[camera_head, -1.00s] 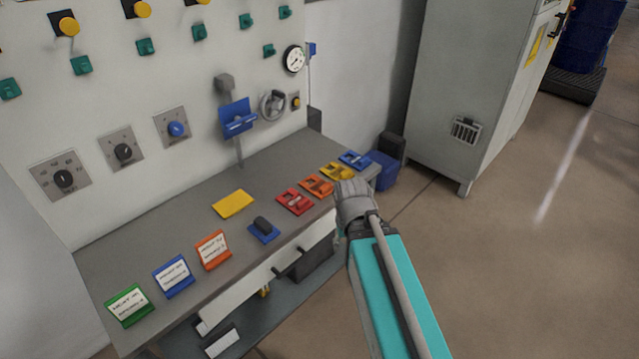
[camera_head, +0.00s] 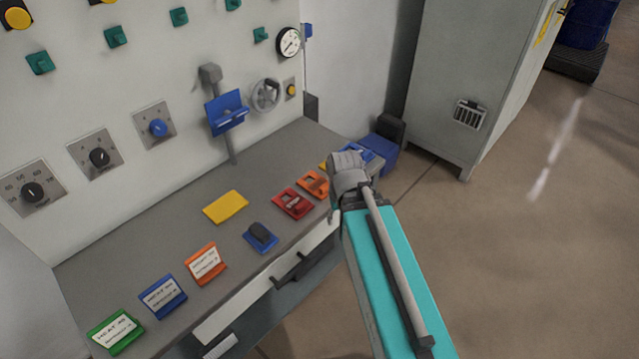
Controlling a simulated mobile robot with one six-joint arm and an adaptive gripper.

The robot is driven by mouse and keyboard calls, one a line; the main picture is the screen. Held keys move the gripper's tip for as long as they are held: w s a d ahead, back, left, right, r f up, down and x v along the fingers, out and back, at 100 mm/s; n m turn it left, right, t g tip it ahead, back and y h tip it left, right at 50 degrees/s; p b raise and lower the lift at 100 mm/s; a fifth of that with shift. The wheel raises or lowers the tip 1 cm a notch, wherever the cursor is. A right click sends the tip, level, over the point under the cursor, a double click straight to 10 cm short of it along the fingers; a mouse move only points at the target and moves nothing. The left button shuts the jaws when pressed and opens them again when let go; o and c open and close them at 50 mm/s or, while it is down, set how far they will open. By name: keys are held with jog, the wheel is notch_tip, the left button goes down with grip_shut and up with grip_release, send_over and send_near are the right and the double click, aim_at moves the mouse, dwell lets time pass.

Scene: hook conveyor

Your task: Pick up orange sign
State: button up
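An orange sign (camera_head: 205,262) with a white printed label stands tilted on the grey bench, right of a blue sign (camera_head: 162,296) and a green sign (camera_head: 115,331). A flat orange piece (camera_head: 314,184) also lies on the bench, further right, beside a red one (camera_head: 293,203). My gripper (camera_head: 345,162) is over the right end of the bench, far from the labelled orange sign and close to the flat orange piece. It partly hides a yellow piece and a blue piece behind it. The fingers are too small and turned away to tell whether they are open or shut.
The grey bench (camera_head: 150,233) has a yellow plate (camera_head: 225,207) and a blue piece with a dark handle (camera_head: 261,237). A panel with knobs rises behind. A blue holder (camera_head: 226,111) juts from it. A grey cabinet (camera_head: 440,90) stands right; the floor beside it is open.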

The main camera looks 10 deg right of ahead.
notch_tip(320, 180, up, 10)
jog(key=r+m+p, duration=0.1)
jog(key=m+p, duration=1)
send_over(316, 183)
jog(key=s+d, duration=0.3)
jog(key=shift+d+f+b, duration=0.1)
jog(key=shift+f+b, duration=0.15)
jog(key=shift+b, duration=0.05)
jog(key=shift+s+f, duration=0.1)
jog(key=shift+f, duration=0.05)
notch_tip(316, 183, down, 8)
jog(key=b, duration=0.8)
jog(key=shift+f+b, duration=0.2)
jog(key=shift+b, duration=0.15)
jog(key=shift+f+b, duration=2.6)
